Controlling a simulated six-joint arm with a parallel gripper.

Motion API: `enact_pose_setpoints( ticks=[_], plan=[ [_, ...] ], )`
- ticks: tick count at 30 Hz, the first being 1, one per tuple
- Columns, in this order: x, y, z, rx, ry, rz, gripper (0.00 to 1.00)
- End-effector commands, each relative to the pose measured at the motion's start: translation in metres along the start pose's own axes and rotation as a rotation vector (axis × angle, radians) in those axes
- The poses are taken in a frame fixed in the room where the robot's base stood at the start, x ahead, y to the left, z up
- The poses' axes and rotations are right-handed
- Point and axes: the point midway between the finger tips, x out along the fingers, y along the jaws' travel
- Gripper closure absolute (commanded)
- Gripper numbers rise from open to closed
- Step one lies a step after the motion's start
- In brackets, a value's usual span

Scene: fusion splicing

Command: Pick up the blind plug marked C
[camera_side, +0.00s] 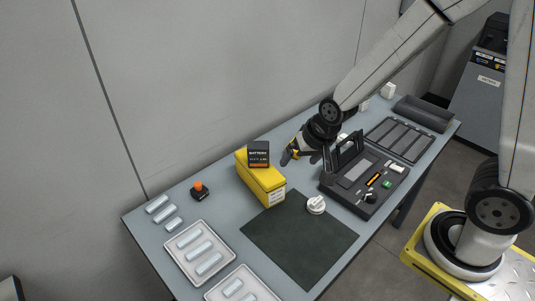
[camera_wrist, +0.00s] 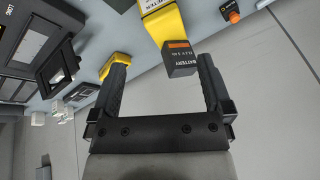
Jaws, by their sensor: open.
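My gripper (camera_side: 291,157) is open above the back of the table, behind the yellow box. In the wrist view its two fingers (camera_wrist: 162,68) stand wide apart with nothing held between them. No letter C is legible in either view, so I cannot tell which thing is the blind plug marked C. Small white blocks (camera_side: 388,90) stand at the table's far back edge; white blocks also show at the left of the wrist view (camera_wrist: 38,118). A round white piece (camera_side: 316,204) lies on the dark mat (camera_side: 290,245).
A dark battery (camera_side: 258,154) sits on the yellow box (camera_side: 262,182). A black splicer case (camera_side: 360,180) stands right of my gripper. An orange-topped button (camera_side: 199,190), white trays (camera_side: 172,252) and pale cylinders (camera_side: 157,205) are at left. A yellow piece (camera_wrist: 117,62) appears by the left finger.

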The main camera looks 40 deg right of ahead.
Motion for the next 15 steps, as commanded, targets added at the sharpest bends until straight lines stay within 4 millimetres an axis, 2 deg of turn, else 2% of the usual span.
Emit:
enact_pose_setpoints(
  ticks=[6, 15],
  plan=[
    [0.035, -0.039, -0.025, 0.336, 0.077, -0.081, 0.0],
    [0.082, -0.086, -0.05, 0.807, 0.155, -0.224, 0.0]
  ],
)
